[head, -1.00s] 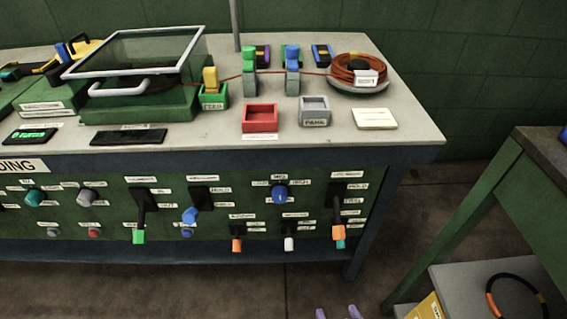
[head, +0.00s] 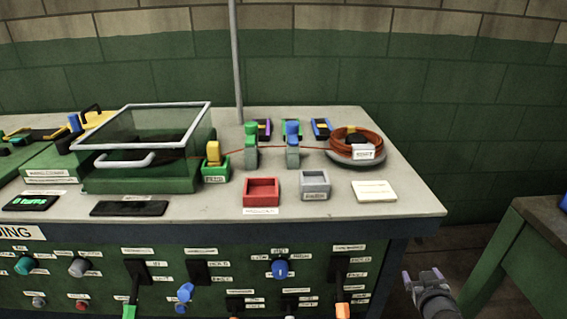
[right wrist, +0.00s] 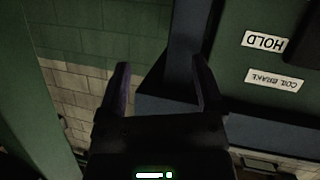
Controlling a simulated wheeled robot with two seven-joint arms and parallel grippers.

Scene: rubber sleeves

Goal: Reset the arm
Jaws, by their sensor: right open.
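My right gripper (head: 421,277) is open and empty in the head view, off the right end of the bench, low in front of the gap beside the green side table. In the right wrist view its two fingers (right wrist: 160,90) are spread with nothing between them. Past them are the bench's dark edge and the labels HOLD (right wrist: 265,41) and COIL BRAKE (right wrist: 274,80). My left gripper does not show.
The grey bench top (head: 400,207) carries a red tray (head: 261,192), a grey tray (head: 315,184), a cable coil (head: 357,146) and a glass-lidded green box (head: 140,178). Levers and knobs line its front. The green side table (head: 510,255) stands at right.

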